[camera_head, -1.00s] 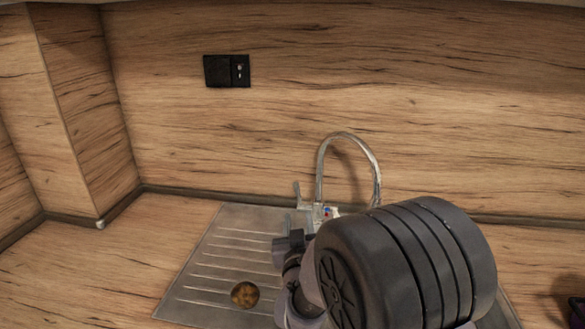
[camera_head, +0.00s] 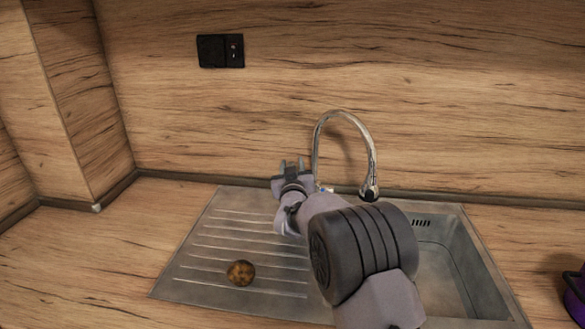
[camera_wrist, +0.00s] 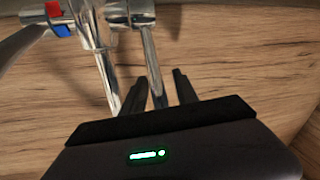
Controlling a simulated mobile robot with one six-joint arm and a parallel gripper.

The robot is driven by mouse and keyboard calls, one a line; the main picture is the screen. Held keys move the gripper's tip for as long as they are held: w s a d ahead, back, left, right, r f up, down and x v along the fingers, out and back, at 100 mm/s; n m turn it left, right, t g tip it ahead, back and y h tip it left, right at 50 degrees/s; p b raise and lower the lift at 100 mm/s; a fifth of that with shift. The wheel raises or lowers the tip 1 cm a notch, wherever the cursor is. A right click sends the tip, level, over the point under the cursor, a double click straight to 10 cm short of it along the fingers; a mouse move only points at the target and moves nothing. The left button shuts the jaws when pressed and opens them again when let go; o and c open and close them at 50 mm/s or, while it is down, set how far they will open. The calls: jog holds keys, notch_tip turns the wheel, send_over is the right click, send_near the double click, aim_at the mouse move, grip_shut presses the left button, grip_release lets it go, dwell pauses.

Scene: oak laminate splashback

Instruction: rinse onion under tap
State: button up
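The onion (camera_head: 241,272), round and brown, lies on the ribbed drainboard of the metal sink (camera_head: 205,228). The tap (camera_head: 316,150) has a tall curved spout ending over the basin. In the wrist view the tap's chrome body (camera_wrist: 118,14) shows with red and blue marks, and a thin chrome rod (camera_wrist: 151,65) reaches down between my finger lines. My gripper (camera_head: 292,166) is at the tap's left side, well behind the onion; in the wrist view its dark fingers (camera_wrist: 160,90) are apart. I cannot tell whether they touch the rod. No water is visible.
The basin (camera_head: 425,262) is on the right, partly hidden by my arm. A black socket (camera_head: 220,51) is on the wood splashback. A purple object (camera_head: 575,295) is at the right edge. The counter left of the sink is clear.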

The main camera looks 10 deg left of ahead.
grip_shut()
dwell(1.4)
